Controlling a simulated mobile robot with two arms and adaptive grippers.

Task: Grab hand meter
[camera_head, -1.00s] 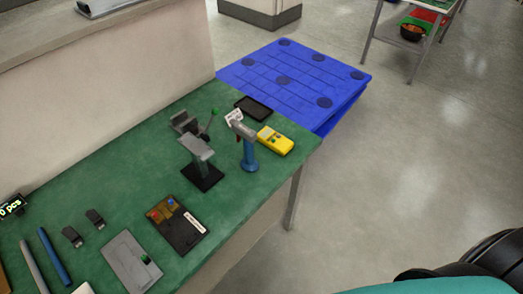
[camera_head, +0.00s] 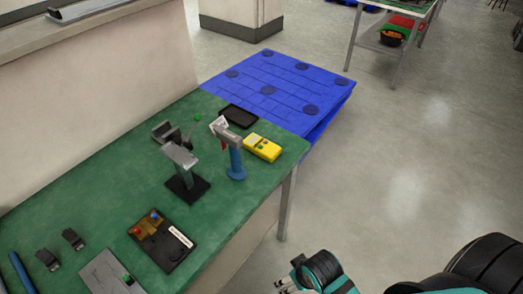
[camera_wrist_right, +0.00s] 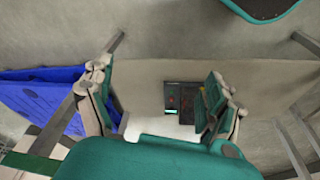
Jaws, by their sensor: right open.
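The hand meter is a yellow handheld device (camera_head: 262,147) with a small dark display and buttons. It lies flat on the green bench top (camera_head: 95,195) near its far right corner, beside a blue-handled tool. My right gripper (camera_head: 283,287) shows at the bottom of the head view, over the floor to the right of the bench and well apart from the meter. In the right wrist view its two fingers (camera_wrist_right: 165,125) are spread with nothing held between them. The meter cannot be made out in the wrist view. My left gripper is not in view.
Beside the meter stand the blue-handled tool (camera_head: 235,160), a grey clamp fixture (camera_head: 183,170) and a black tray (camera_head: 239,116). A black box (camera_head: 165,243) lies nearer. A blue pallet (camera_head: 285,80) sits beyond the bench end. The floor right of the bench is open.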

